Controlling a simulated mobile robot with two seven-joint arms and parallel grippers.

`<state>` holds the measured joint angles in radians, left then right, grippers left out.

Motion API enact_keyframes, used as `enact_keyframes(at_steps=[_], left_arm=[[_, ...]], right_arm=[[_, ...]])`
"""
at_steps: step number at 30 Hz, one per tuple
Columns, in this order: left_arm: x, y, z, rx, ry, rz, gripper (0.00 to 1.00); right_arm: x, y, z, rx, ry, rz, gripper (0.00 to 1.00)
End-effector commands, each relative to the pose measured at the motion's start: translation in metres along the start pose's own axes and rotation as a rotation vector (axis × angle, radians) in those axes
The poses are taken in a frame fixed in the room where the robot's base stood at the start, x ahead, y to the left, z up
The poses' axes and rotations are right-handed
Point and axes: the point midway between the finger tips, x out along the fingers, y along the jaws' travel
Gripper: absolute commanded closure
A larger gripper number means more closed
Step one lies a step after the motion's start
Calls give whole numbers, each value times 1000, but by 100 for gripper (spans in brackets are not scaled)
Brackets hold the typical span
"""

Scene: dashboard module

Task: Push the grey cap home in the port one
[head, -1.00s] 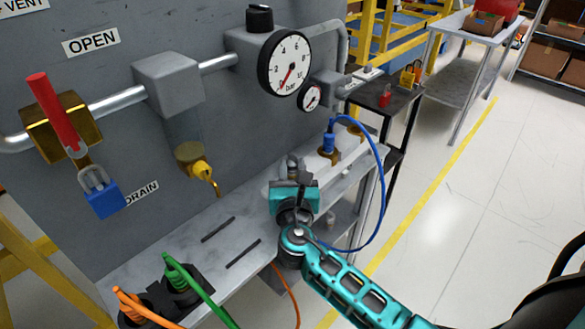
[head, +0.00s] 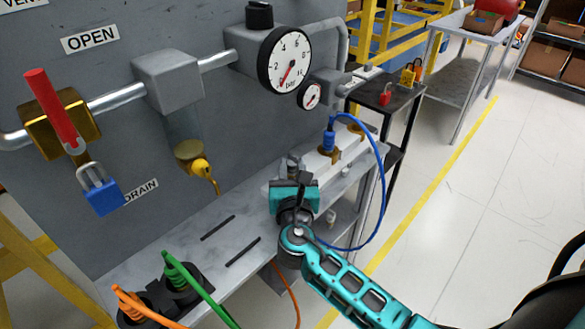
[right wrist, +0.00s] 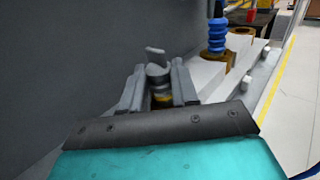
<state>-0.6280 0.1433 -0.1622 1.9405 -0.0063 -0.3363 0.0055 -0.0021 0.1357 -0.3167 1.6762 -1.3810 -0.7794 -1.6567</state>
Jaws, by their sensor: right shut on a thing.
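The grey cap (right wrist: 156,69) stands between the two fingers of my right gripper (right wrist: 158,88) in the right wrist view. The fingers are shut on it, and a grey tab sticks up on top. A brass-coloured ring (right wrist: 161,98) shows just below it, partly hidden by the fingers; I cannot tell how deep the cap sits. In the head view my right gripper (head: 293,178) is over the white block on the bench, and its teal body hides most of the cap and port. My left gripper is not in view.
A blue plug (head: 328,141) with a looping blue hose (head: 382,190) stands just beyond my right gripper. The grey panel (head: 110,235) rises to the left. A pressure gauge (head: 285,60) is above. Green (head: 180,270) and orange plugs stand at the bench's near end.

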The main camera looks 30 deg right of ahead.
Motion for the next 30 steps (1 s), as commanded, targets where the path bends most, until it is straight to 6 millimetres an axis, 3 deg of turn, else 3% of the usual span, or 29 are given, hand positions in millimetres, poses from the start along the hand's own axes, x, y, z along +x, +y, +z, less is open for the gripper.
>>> enact_keyframes(at_steps=[30], left_arm=[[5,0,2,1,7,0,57]], right_arm=[[0,0,-8,0,-1,0,100]])
